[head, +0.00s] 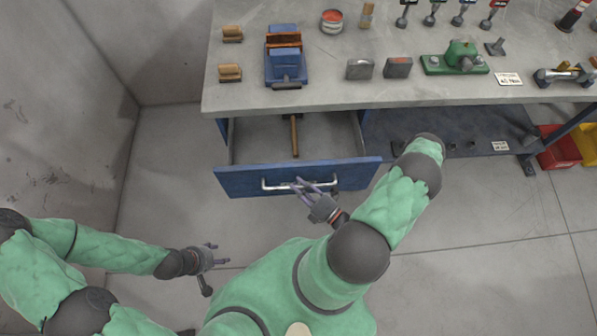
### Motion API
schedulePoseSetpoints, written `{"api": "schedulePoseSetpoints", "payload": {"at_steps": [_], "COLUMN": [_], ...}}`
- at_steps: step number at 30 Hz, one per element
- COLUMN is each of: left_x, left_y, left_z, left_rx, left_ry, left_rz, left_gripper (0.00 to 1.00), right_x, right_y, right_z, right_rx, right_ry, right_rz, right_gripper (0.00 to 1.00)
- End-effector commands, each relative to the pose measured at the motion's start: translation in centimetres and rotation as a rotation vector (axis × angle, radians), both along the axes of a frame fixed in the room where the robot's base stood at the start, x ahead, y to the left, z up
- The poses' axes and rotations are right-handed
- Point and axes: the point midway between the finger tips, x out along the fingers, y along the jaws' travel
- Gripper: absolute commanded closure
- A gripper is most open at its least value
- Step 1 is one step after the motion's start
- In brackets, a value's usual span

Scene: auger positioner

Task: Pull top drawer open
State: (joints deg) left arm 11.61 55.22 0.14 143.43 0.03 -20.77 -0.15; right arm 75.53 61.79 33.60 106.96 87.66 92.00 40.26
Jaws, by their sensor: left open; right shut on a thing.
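The top drawer (235,184) has a blue front and stands pulled out from under the grey workbench. Its grey inside shows, with a wooden-handled tool (294,136) lying in it. A metal bar handle (273,184) runs across the drawer front. My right gripper (304,187) is at the middle of the handle and shut on it; its fingers hide part of the bar. My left gripper (214,256) is open and empty, over the floor to the left and nearer to me than the drawer.
The workbench top (330,97) carries a blue vise (285,62), a green tool (457,56), metal blocks, brushes and a red-topped tin (332,20). Red (557,147) and yellow (587,145) bins stand at the right. A wall rises at the left. The floor before the drawer is clear.

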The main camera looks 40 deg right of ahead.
Motion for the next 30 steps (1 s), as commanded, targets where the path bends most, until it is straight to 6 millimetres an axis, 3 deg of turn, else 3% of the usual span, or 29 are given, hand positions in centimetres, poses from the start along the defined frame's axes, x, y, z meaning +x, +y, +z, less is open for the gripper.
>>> {"api": "schedulePoseSetpoints", "payload": {"at_steps": [7, 19, 20, 22, 30], "left_x": [0.0, 0.0, 0.0, 0.0, 0.0], "left_y": [0.0, 0.0, 0.0, 0.0, 0.0], "left_z": [-0.1, -0.1, -0.1, -0.1, -0.1], "left_rx": [0.0, 0.0, 0.0, 0.0, 0.0], "left_ry": [0.0, 0.0, 0.0, 0.0, 0.0], "left_rz": [0.0, 0.0, 0.0, 0.0, 0.0], "left_gripper": [0.45, 0.45, 0.45, 0.45, 0.45], "right_x": [-1.4, -1.5, -1.5, -1.5, -1.5], "right_y": [0.7, 0.8, 0.8, 0.8, 0.8], "right_z": [-0.1, -0.1, -0.1, -0.1, -0.1], "right_rx": [-0.005, -0.006, -0.006, -0.005, -0.002], "right_ry": [0.002, 0.0, 0.0, 0.001, 0.0], "right_rz": [-0.002, -0.001, -0.001, -0.001, 0.0], "right_gripper": [1.0, 1.0, 0.68, 0.51, 0.51]}}
